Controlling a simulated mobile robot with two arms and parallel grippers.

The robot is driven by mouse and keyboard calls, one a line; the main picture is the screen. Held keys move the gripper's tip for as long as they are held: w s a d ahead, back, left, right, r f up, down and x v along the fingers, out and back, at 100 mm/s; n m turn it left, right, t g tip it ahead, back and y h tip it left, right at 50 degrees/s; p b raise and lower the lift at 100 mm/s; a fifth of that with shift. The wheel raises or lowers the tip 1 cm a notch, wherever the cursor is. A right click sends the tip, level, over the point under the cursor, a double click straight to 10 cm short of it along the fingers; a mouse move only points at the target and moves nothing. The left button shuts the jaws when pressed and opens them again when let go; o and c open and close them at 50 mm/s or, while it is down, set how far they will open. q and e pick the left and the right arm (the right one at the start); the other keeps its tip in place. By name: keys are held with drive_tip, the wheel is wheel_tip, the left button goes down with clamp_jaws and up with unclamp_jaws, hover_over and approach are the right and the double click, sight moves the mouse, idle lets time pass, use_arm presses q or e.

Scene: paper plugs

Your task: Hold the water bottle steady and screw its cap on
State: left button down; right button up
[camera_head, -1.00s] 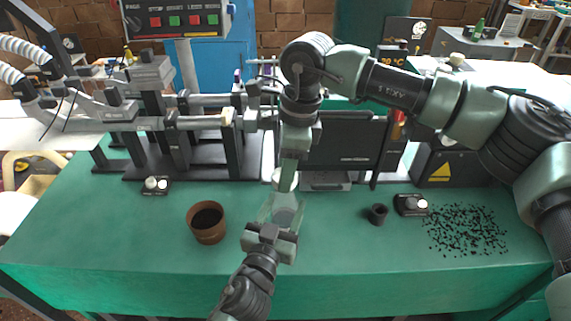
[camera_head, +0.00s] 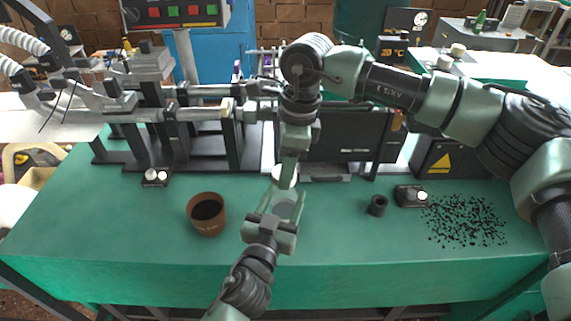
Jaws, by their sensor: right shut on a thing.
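My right gripper (camera_head: 289,158) comes down from above, shut on the white cap (camera_head: 285,178). The clear water bottle (camera_head: 287,206) is directly below the cap, near the middle of the green table. It is see-through and hard to outline. I cannot tell whether cap and bottle touch. My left gripper (camera_head: 284,203) reaches up from the front edge, with one finger on each side of the bottle. I cannot tell whether these fingers press on it.
A brown pot (camera_head: 192,216) with dark contents stands to the left. A small black cup (camera_head: 377,206) and a black button box (camera_head: 408,196) are to the right, beside scattered black bits (camera_head: 465,220). Machinery (camera_head: 345,140) fills the back. The front left is clear.

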drive_tip(key=shift+f, duration=0.55)
idle(0.4)
